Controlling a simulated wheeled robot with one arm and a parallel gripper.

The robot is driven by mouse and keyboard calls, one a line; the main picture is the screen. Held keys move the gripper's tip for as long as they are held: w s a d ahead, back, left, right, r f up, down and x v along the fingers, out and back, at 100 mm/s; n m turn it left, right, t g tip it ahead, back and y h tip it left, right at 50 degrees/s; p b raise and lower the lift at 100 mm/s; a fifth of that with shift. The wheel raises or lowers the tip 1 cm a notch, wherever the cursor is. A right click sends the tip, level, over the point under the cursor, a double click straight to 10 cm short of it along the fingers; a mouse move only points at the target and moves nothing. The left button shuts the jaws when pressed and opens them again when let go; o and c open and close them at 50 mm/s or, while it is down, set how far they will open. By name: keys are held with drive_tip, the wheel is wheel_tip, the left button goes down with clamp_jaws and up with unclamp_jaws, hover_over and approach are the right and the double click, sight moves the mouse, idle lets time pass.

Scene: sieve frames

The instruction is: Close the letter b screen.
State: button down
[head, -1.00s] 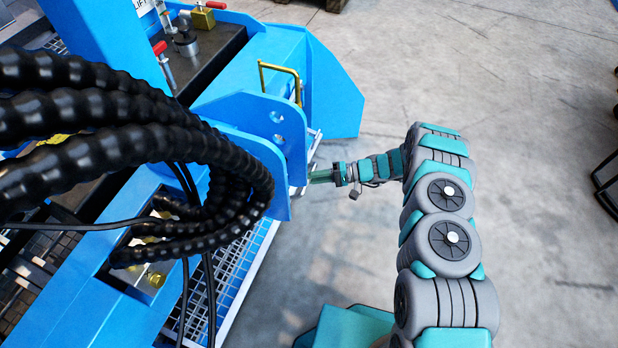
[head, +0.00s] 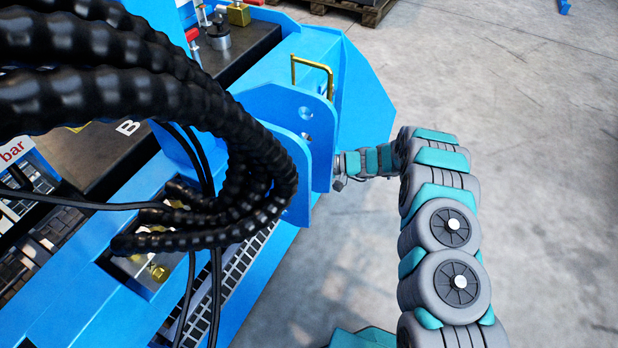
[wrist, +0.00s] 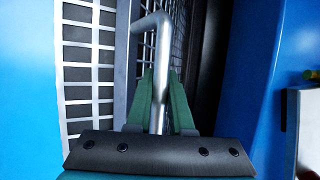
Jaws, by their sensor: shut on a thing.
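The letter B (head: 127,127) is painted in white on a dark panel of the blue machine. A wire mesh screen (head: 236,278) shows low on the machine's side in the head view, partly hidden by hoses and blue plates. In the wrist view, a pale mesh (wrist: 88,75) stands on the left and a darker mesh (wrist: 181,40) lies behind a bent metal handle (wrist: 150,22). My gripper (wrist: 160,88) has its green fingers shut on this handle. In the head view, the blue plates hide my fingers. I cannot tell which mesh the handle belongs to.
Thick black hoses (head: 120,95) cross the left of the head view. Blue plates with holes (head: 290,125) stand close to my wrist, and a brass-coloured handle (head: 312,72) is above them. Blue walls flank the wrist view. The concrete floor (head: 545,200) on the right is clear.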

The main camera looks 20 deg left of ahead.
drive_tip(key=shift+s+a+r, duration=0.15)
drive_tip(key=shift+a+r, duration=0.2)
drive_tip(key=shift+r, duration=0.25)
drive_tip(key=c, duration=1.2)
unclamp_jaws()
drive_tip(key=o, duration=0.4)
drive_tip(key=shift+s+f, duration=0.1)
drive_tip(key=shift+f, duration=0.05)
drive_tip(key=shift+d+f, duration=0.1)
drive_tip(key=v, duration=0.7)
drive_tip(key=shift+w+d, duration=0.2)
drive_tip(key=shift+d, duration=0.15)
